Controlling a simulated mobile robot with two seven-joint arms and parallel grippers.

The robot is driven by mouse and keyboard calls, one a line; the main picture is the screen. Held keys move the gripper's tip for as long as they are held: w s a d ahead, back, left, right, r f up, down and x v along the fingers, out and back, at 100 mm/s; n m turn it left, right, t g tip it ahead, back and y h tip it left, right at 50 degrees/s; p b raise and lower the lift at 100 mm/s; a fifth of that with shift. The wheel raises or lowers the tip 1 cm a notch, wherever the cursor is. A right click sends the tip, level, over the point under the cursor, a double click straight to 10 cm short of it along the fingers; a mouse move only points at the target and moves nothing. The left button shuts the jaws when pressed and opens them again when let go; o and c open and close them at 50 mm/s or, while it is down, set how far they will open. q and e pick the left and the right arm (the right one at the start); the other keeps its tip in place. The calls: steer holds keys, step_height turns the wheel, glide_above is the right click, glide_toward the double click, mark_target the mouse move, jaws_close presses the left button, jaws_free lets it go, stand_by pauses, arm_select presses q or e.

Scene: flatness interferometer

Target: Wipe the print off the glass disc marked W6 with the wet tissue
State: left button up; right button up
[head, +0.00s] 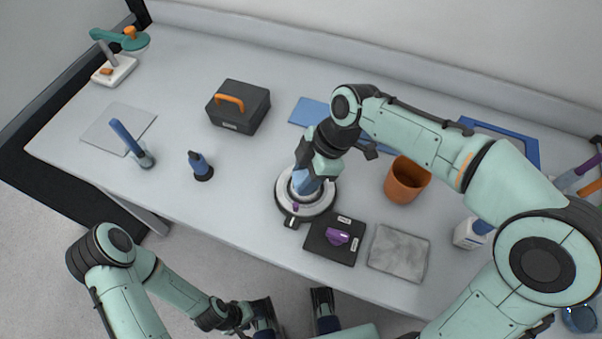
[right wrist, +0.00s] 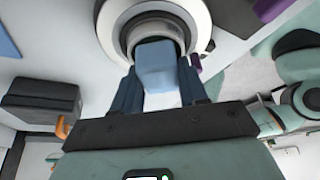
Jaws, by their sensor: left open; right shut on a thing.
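My right gripper (head: 305,180) is shut on a light blue folded piece, which I take for the wet tissue (right wrist: 156,68). It holds the piece over the middle of a round stand with a white ring (head: 322,204); the ring also shows in the right wrist view (right wrist: 112,30). I cannot tell whether the piece touches anything inside the ring. The piece and my gripper cover the ring's centre, so no glass disc, W6 mark or print can be made out. My left gripper (head: 293,303) is open and empty in front of the table's near edge.
A dark labelled plate with a purple piece (head: 338,237) and a grey cloth-like square (head: 399,252) lie near the front edge. An orange-brown pot (head: 405,180) stands right of the ring. A dark box (head: 240,108) and a small blue-black tool (head: 200,166) stand left.

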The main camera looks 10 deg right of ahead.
steer(key=shift+d, duration=0.85)
steer(key=shift+a, duration=1.45)
steer(key=shift+d, duration=0.15)
steer(key=shift+d, duration=1.4)
steer(key=shift+a, duration=1.05)
steer(key=shift+a, duration=0.1)
steer(key=shift+a, duration=0.45)
